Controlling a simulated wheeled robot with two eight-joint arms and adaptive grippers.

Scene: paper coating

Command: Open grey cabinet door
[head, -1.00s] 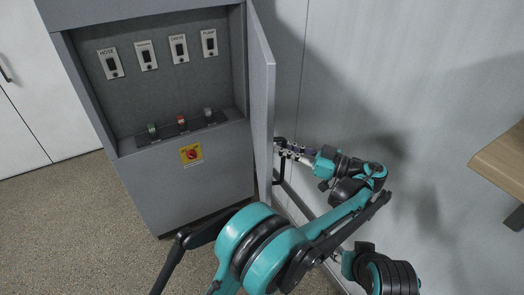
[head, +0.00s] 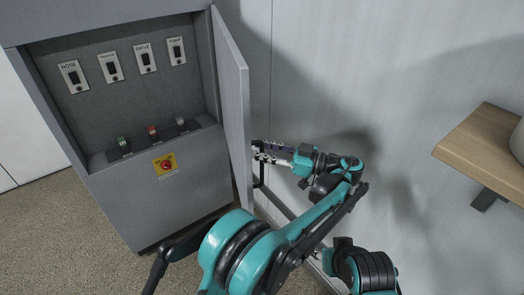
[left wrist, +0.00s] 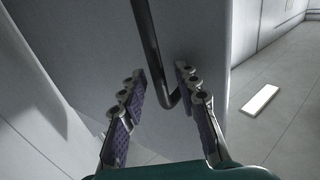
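The grey cabinet (head: 205,185) stands at the left of the head view. Its grey door (head: 233,110) stands open, swung out to the right and seen at a steep angle. My left gripper (head: 262,152) is on the right side of the door, by its outer face, at the dark handle (head: 259,180). In the left wrist view the two fingers (left wrist: 158,98) are spread apart, with the bent lower end of the handle (left wrist: 153,45) between them, closer to the right finger. I cannot tell whether they touch. My right gripper is not in view.
Inside the cabinet are labelled switches (head: 142,59) and small coloured knobs (head: 152,132); a red knob on a yellow plate (head: 166,165) is below. A pale wall (head: 330,70) is behind the door. A wooden shelf (head: 480,150) juts in at the right.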

